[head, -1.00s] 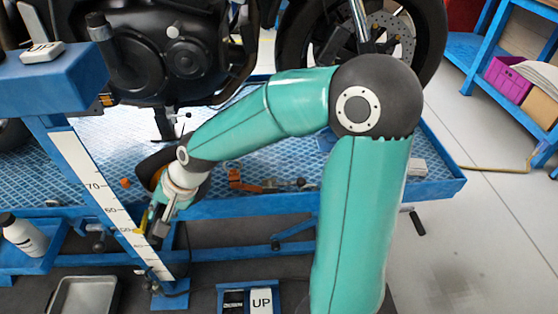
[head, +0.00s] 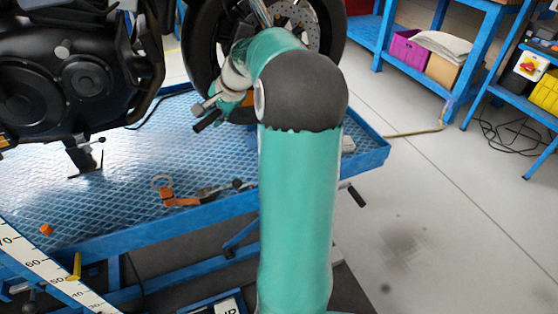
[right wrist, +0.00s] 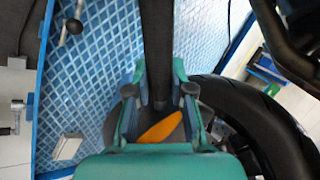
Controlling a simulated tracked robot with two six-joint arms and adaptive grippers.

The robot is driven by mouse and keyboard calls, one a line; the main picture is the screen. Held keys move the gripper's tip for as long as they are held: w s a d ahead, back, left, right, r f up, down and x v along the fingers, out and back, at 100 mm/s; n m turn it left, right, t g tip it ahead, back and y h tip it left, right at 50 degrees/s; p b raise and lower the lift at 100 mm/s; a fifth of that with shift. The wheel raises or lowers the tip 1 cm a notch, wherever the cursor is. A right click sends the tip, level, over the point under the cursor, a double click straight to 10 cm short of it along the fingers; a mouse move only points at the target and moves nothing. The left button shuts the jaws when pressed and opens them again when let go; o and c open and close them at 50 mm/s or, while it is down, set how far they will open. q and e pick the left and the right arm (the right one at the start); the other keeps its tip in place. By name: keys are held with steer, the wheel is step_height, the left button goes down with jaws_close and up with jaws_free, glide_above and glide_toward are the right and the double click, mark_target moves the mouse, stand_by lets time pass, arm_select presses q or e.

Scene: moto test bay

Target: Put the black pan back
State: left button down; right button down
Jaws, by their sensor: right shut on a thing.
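My right gripper (head: 212,108) is above the far side of the blue platform, in front of the motorcycle's front wheel. In the right wrist view its fingers (right wrist: 160,98) are closed on a dark, long bar (right wrist: 157,45), which looks like the black pan's handle. A grey-black rounded part with an orange patch (right wrist: 160,128) shows behind the fingers and seems to be the pan's body. In the head view the pan is mostly hidden by my arm and the dark tyre. My left gripper is not in view.
The blue lattice platform (head: 110,215) bears an orange-handled tool (head: 180,198) and a small orange piece (head: 46,230). The motorcycle's engine (head: 60,80) and front wheel (head: 322,50) are close by. Blue shelves (head: 455,100) stand at the right.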

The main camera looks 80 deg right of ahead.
steer(key=s+d, duration=0.1)
steer(key=s, duration=0.2)
steer(key=s+d+m, duration=0.1)
steer(key=s, duration=0.2)
steer(key=s+d+m+h, duration=0.1)
steer(key=s, duration=0.2)
steer(key=shift+d+f+g, duration=0.3)
steer(key=shift+f+g, duration=0.1)
steer(key=shift+f+b, duration=4.5)
steer(key=shift+f, duration=5.4)
steer(key=shift+s, duration=0.1)
steer(key=c, duration=1)
jaws_free()
